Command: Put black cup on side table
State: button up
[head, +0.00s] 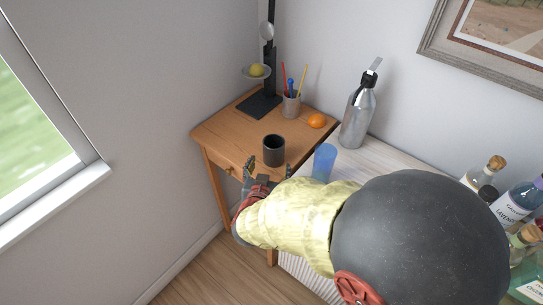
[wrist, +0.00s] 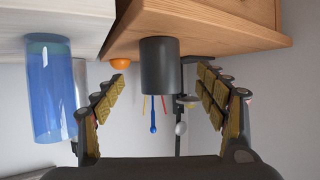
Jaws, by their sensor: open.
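The black cup (head: 274,150) stands upright on the wooden side table (head: 226,132), near its front edge. In the wrist view, which is upside down, the black cup (wrist: 160,65) shows between and beyond my finger pads, with its base against the table top (wrist: 215,42). My gripper (head: 267,170) is open at the table's front edge, just in front of the cup. Its fingers (wrist: 161,92) are spread, with a visible gap on each side of the cup. My arm hides part of the table's front.
A blue glass (head: 324,161) stands on the white surface (head: 350,168) to the right, near my arm. A steel bottle (head: 358,112) is behind it. On the side table are an orange (head: 316,121), a pencil holder (head: 291,105) and a black stand (head: 260,104). Several bottles stand at right.

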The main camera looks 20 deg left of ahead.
jog(key=shift+v, duration=1.05)
jog(key=d+r+g+y, duration=0.3)
jog(key=d+r, duration=0.8)
jog(key=r, duration=0.2)
jog(key=s+d+g+h, duration=0.2)
jog(key=s+d, duration=0.7)
jog(key=d, duration=0.3)
jog(key=s+d+r+m+g+h, duration=0.1)
jog(key=s+d+g+h, duration=0.1)
jog(key=s+d, duration=0.8)
jog(key=shift+s+d+r+g+h, duration=0.3)
jog(key=shift+d+h, duration=0.1)
jog(key=shift+d, duration=0.8)
